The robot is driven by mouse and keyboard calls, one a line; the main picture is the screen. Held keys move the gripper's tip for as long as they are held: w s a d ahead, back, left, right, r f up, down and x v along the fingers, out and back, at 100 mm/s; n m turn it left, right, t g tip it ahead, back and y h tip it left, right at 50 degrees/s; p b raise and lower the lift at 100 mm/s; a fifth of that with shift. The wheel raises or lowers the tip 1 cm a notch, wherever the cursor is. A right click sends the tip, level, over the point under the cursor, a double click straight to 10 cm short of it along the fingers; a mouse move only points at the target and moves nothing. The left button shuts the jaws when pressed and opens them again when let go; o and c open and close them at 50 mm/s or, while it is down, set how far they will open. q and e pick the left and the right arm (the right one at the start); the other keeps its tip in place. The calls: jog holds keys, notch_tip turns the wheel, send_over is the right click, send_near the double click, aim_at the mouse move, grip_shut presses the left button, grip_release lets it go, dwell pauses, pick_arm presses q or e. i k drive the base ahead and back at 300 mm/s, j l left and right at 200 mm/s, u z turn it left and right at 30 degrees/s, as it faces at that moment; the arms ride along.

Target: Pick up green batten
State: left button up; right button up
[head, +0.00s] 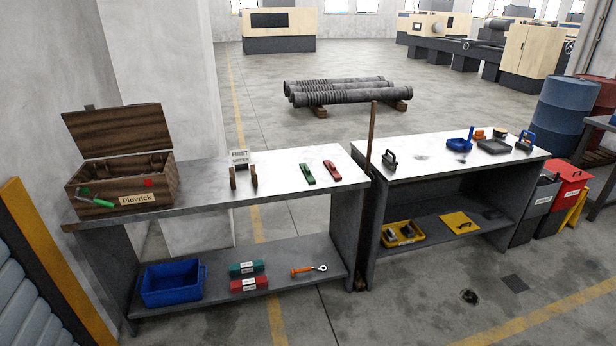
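A short green batten (308,173) lies flat on the right part of the left bench's pale top (285,172). A similar red batten (332,171) lies just to its right, with a small gap between them. Neither of my grippers shows in the head view, and nothing is seen touching the green batten.
An open wooden crate (120,200) stands at the bench's left end. A holder with a small sign (240,157) stands between crate and batten. A blue bin (172,284) and labelled green (246,268) and red (249,284) blocks occupy the lower shelf. A brown post (371,140) rises between the benches.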

aim_at(308, 175)
jog(key=i+l, duration=0.25)
jog(key=i, duration=0.25)
jog(key=i+l, duration=0.25)
jog(key=i, duration=0.2)
jog(key=i+l, duration=0.25)
jog(key=i, duration=0.25)
jog(key=i+l, duration=0.25)
jog(key=i, duration=0.25)
jog(key=i+l, duration=0.2)
jog(key=i, duration=0.25)
jog(key=i+l, duration=0.25)
jog(key=i, duration=0.25)
jog(key=u, duration=0.05)
